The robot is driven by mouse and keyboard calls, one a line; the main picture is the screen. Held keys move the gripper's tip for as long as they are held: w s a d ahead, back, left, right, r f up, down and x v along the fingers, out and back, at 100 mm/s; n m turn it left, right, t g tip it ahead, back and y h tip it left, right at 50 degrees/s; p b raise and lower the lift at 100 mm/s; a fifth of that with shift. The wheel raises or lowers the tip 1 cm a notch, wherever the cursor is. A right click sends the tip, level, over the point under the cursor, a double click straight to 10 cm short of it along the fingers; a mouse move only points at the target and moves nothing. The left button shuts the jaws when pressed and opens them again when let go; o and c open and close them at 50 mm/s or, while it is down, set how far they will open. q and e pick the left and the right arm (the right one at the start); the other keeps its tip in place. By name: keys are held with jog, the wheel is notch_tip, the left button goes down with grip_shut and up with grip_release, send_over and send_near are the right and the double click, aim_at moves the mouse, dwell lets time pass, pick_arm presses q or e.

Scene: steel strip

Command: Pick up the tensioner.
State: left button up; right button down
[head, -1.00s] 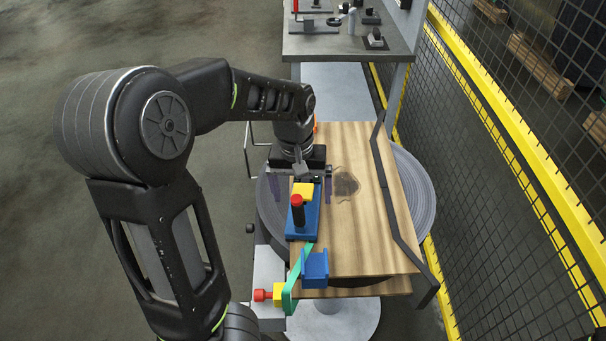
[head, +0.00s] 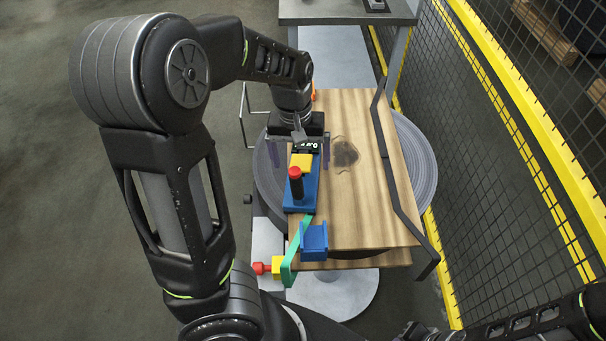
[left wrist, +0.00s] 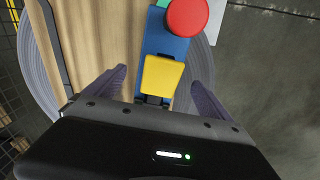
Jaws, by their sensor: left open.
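The tensioner (head: 310,187) lies on the wooden board, a blue body with a yellow block and a black post topped by a red knob. Its red knob (left wrist: 187,17) and yellow block (left wrist: 163,75) show in the left wrist view. My left gripper (head: 302,154) is over the tensioner's far end, open, with one dark purple finger on each side. In the left wrist view the left gripper (left wrist: 157,92) has the yellow block between its spread fingers, with a gap on both sides. The tensioner's far end is hidden under the gripper body.
The wooden board (head: 370,215) rests on a round grey turntable (head: 418,165), with a bent dark bar along its right. A blue bracket (head: 314,240), green strap (head: 290,265) and red-yellow piece (head: 270,267) sit at the near edge. A yellow-framed mesh fence (head: 520,140) stands right.

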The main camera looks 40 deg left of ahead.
pick_arm(q)
jog(key=f, duration=0.5)
jog(key=shift+w+d+f+b, duration=0.1)
jog(key=shift+d+b, duration=0.1)
jog(key=shift+b, duration=0.1)
jog(key=shift+c, duration=0.3)
jog(key=shift+w, duration=0.1)
grip_shut()
dwell(0.9)
